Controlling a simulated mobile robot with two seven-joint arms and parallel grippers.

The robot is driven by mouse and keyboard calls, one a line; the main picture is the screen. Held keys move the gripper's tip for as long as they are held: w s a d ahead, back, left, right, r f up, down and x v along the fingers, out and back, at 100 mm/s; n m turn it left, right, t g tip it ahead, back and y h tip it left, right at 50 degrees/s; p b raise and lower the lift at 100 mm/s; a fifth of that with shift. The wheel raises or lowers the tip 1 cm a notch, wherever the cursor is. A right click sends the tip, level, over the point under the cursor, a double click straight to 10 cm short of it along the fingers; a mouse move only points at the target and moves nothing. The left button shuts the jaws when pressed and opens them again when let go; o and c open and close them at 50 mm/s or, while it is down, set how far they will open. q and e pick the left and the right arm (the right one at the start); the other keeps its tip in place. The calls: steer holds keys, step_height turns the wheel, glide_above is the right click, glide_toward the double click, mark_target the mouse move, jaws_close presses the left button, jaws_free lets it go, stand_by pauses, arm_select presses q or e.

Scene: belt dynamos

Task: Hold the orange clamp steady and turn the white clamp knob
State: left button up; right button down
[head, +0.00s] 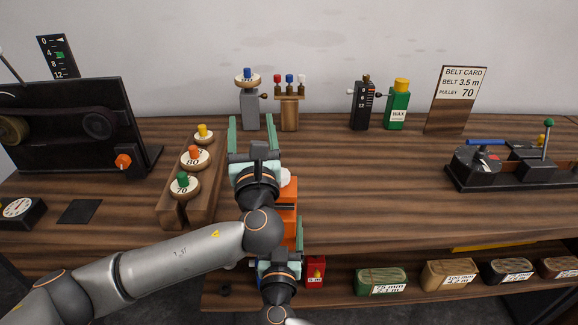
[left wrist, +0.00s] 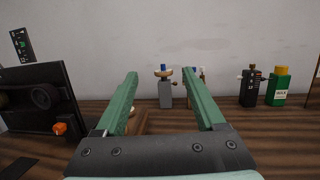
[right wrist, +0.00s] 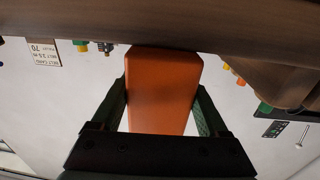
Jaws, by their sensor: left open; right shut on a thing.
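The orange clamp (head: 288,215) sits at the front edge of the bench in the head view, partly hidden by my left arm. Its white knob (head: 287,178) shows only as a sliver beside my left wrist. My right gripper (head: 279,256) is below the bench top and shut on the orange clamp; the right wrist view shows the orange body (right wrist: 162,92) between its fingers. My left gripper (head: 254,135) is open and empty, reaching forward over the bench, left of and beyond the knob. In the left wrist view nothing is between its fingers (left wrist: 158,95).
A wooden rack (head: 187,205) with several labelled pulleys stands left of my left gripper. A grey post (head: 250,108) and a small peg stand (head: 289,112) are behind it. The belt machine (head: 80,130) is at left. The bench right of the clamp is clear. Tins (head: 381,282) sit on the lower shelf.

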arm_select(q)
steer(key=s+d+f+m+g+h, duration=0.1)
steer(key=s+f+m+g+h, duration=0.55)
steer(key=s+h, duration=0.55)
steer(key=shift+m+t, duration=0.45)
steer(key=shift+t, duration=0.4)
steer(key=x, duration=0.3)
steer(key=f+x, duration=0.1)
steer(key=x, duration=0.7)
steer(key=shift+w+d+f, duration=0.15)
steer(key=shift+w+f, duration=0.05)
steer(key=shift+f, duration=0.2)
jaws_close()
